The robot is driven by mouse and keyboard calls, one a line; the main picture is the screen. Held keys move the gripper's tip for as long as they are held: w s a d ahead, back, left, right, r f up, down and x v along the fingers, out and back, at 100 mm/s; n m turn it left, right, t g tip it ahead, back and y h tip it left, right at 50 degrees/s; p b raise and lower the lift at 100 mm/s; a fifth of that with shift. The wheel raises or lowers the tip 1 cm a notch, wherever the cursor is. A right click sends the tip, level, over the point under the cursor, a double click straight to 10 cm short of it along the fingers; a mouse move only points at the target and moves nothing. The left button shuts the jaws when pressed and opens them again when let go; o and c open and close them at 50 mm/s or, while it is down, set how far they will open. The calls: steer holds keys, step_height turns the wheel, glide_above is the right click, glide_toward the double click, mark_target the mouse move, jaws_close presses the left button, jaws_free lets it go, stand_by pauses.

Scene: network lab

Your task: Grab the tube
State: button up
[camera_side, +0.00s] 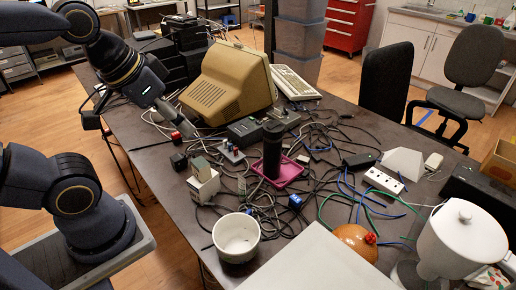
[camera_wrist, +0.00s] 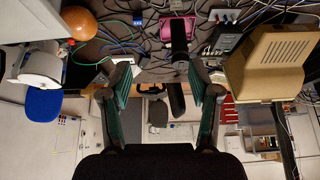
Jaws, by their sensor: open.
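The tube (camera_side: 272,150) is a dark upright cylinder standing on a pink tray (camera_side: 288,172) in the middle of the cluttered table. In the wrist view the tube (camera_wrist: 179,40) shows at the upper middle, with the pink tray (camera_wrist: 166,27) around its far end. My gripper (camera_side: 178,122) is at the left of the table in the side view, raised and apart from the tube. In the wrist view my gripper (camera_wrist: 159,78) has its two green-padded fingers spread wide with nothing between them. The tube lies beyond the fingertips, nearer the right finger.
Tangled cables, small boxes and adapters surround the tray. A white bowl (camera_side: 237,237), an orange dome (camera_side: 356,241) and a white pitcher (camera_side: 462,240) stand toward the front. A power strip (camera_side: 384,181) lies right of the tray.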

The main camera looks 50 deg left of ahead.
steer(key=shift+o, duration=0.5)
steer(key=g, duration=0.5)
glide_above(241, 176)
step_height(241, 176, down, 13)
steer(key=shift+n+g, duration=0.3)
steer(key=shift+n, duration=0.1)
step_height(241, 176, down, 14)
steer(key=shift+s+f, duration=0.15)
steer(key=shift+f, duration=0.05)
steer(key=shift+w+f, duration=0.2)
steer(key=shift+f, duration=2.8)
steer(key=c, duration=1.1)
